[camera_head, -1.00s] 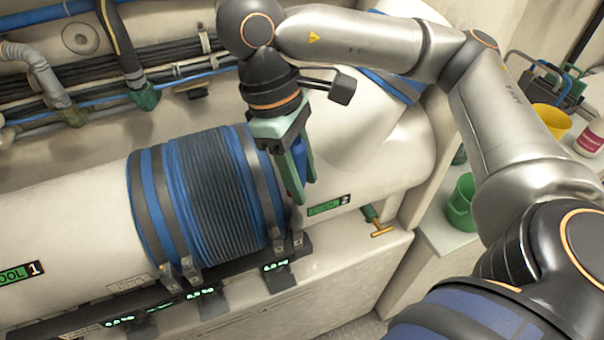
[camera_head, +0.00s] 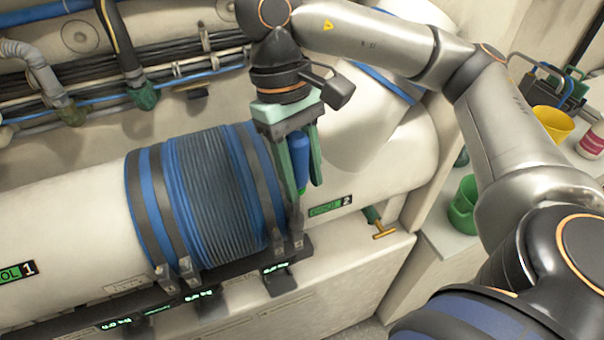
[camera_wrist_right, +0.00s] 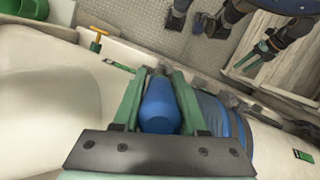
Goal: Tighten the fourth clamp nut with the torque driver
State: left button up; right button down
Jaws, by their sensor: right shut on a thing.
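My right gripper (camera_head: 302,185) is shut on the torque driver (camera_head: 301,155), a blue-handled tool, and holds it pointing down. The driver handle (camera_wrist_right: 160,105) shows between the green fingers in the right wrist view (camera_wrist_right: 160,85). A blue ribbed hose sleeve (camera_head: 205,195) wraps the white pipe with several grey band clamps, their nuts low on the front. The rightmost clamp nut (camera_head: 297,239) is just below the driver. Whether the tip touches it cannot be told. What looks like my left gripper (camera_wrist_right: 258,62) shows in the wrist view, its jaws unclear.
A dark rail with green-lit readouts (camera_head: 275,267) runs below the clamps. A brass T-handle valve (camera_head: 383,232) sits to the right. A green cup (camera_head: 463,208), yellow cup (camera_head: 553,122) and bottle (camera_head: 592,140) stand on the right counter. Cables and hoses run along the back wall.

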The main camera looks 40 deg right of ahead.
aim_at(300, 137)
jog(key=shift+w+d+r+p, duration=0.1)
jog(key=shift+d+r+p, duration=0.05)
jog(key=shift+r+p, duration=0.4)
jog(key=shift+w+d+r+p, duration=0.1)
jog(key=shift+r+p, duration=0.35)
jog(key=shift+r, duration=0.1)
jog(key=shift+s+a+r+p, duration=0.1)
jog(key=shift+r+p, duration=1.25)
jog(key=shift+r, duration=0.05)
jog(key=shift+f, duration=0.15)
